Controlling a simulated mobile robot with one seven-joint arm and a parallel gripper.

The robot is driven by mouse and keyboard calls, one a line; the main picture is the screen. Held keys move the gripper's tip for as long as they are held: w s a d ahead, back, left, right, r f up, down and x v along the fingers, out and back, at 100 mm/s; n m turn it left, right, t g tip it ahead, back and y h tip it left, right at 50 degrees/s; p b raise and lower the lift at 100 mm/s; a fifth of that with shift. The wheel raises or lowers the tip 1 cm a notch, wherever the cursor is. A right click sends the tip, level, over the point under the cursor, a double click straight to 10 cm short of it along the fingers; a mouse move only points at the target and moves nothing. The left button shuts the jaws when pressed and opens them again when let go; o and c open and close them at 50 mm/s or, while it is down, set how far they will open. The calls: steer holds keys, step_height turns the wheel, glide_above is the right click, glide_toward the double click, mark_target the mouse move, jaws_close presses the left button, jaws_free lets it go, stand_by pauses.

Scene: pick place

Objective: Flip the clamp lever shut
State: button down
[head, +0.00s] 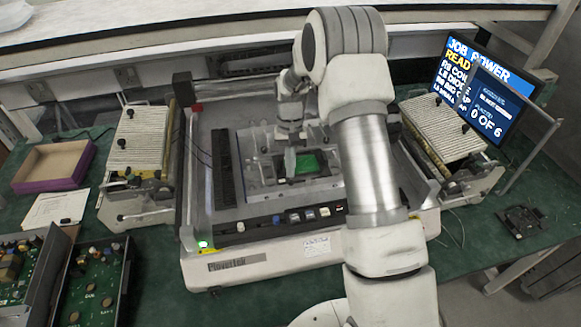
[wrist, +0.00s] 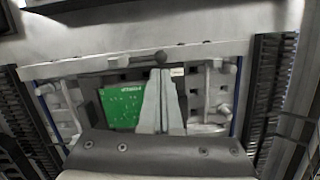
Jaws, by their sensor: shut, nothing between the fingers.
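A green circuit board (head: 308,164) lies in the metal fixture of the bench machine (head: 225,268). In the wrist view the board (wrist: 121,106) shows left of my fingers. My gripper (wrist: 162,75) is shut and empty, its fingertips together over the fixture near a pale crossbar (wrist: 105,61) with a dark knob (wrist: 162,58). I cannot tell whether the fingertips touch the bar. A slim metal rod (wrist: 207,90) stands to the right of the fingers. Which part is the clamp lever is unclear. In the head view my gripper (head: 290,160) is beside the board.
Ribbed racks stand at left (head: 135,140) and right (head: 443,130) of the machine. A monitor (head: 483,90) stands at the back right. An empty cardboard tray (head: 55,165) and trays with circuit boards (head: 90,285) lie at left. Dark slotted rails (wrist: 270,90) flank the fixture.

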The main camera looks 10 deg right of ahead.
mark_target(302, 204)
steer(key=shift+s+a+n+b, duration=0.15)
steer(key=shift+s+n+b, duration=0.2)
steer(key=shift+n, duration=0.45)
steer(key=n, duration=0.1)
steer(key=s+n+h+b, duration=0.1)
steer(key=n, duration=0.1)
steer(key=shift+s+a+f, duration=0.1)
steer(key=shift+s+a, duration=0.05)
steer(key=shift+a, duration=0.1)
steer(key=s+n, duration=0.1)
steer(key=n, duration=0.1)
steer(key=s+n+h+b, duration=0.1)
steer(key=n, duration=0.1)
steer(key=shift+d+n, duration=0.1)
steer(key=shift+n, duration=0.3)
steer(key=n, duration=0.1)
steer(key=s+n, duration=0.1)
steer(key=n+t, duration=0.1)
steer(key=shift+s+d+n+h, duration=0.25)
steer(key=shift+d+n+h, duration=0.05)
steer(key=n, duration=0.2)
steer(key=s+d+n, duration=0.1)
steer(key=shift+s+d+n+t, duration=0.1)
steer(key=shift+s+n+t, duration=0.05)
steer(key=shift+n+t, duration=0.25)
steer(key=shift+s+d, duration=0.15)
steer(key=shift+d, duration=0.1)
steer(key=shift+d, duration=0.1)
